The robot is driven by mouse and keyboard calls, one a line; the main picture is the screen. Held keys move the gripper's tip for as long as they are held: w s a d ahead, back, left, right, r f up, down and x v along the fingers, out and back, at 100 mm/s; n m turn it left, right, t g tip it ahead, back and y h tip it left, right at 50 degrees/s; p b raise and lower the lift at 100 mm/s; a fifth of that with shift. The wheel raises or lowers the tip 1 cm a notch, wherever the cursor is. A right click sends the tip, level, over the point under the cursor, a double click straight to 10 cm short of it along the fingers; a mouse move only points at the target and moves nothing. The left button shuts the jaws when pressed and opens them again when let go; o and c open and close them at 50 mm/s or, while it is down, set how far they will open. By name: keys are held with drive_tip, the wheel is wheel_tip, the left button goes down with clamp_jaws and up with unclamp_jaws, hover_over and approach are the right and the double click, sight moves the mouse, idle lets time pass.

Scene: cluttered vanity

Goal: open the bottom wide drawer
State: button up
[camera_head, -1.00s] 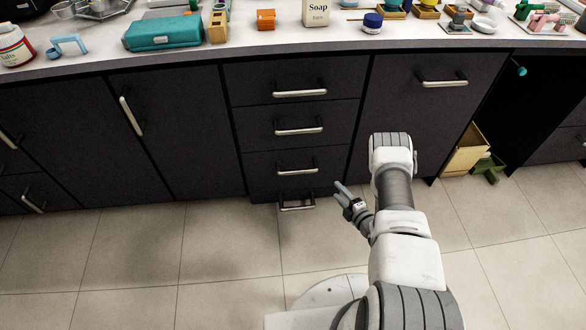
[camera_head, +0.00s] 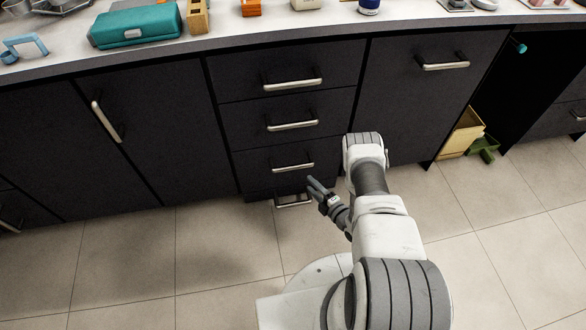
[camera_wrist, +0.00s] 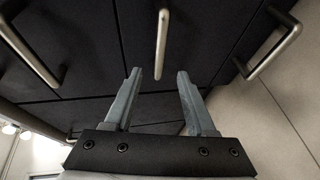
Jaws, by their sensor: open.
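A narrow stack of dark drawers with silver bar handles stands in the middle of the cabinet. Its lowest drawer's handle (camera_head: 293,203) is close to the floor in the head view, partly behind my fingers. It seems to be the right-hand bar (camera_wrist: 275,52) in the wrist view. The handle of the drawer above it (camera_head: 293,168) seems to be the middle bar (camera_wrist: 162,40) there, lined up with the gap between my fingers. My gripper (camera_head: 314,184) is open and empty just right of these two handles. Its spread fingers (camera_wrist: 159,82) show no contact. The drawers look shut.
Two upper drawer handles (camera_head: 292,85) stick out above. A wider panel with a handle (camera_head: 443,66) is at right, a tall door handle (camera_head: 106,121) at left. The tiled floor (camera_head: 225,250) is clear. A yellow box (camera_head: 462,134) and a green item (camera_head: 484,149) stand at right.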

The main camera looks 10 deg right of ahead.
sight(293, 167)
drive_tip(key=b+x, duration=0.4)
drive_tip(key=x, duration=0.8)
drive_tip(key=shift+w+a+f, duration=0.1)
drive_tip(key=shift+w, duration=0.1)
clamp_jaws()
idle(0.9)
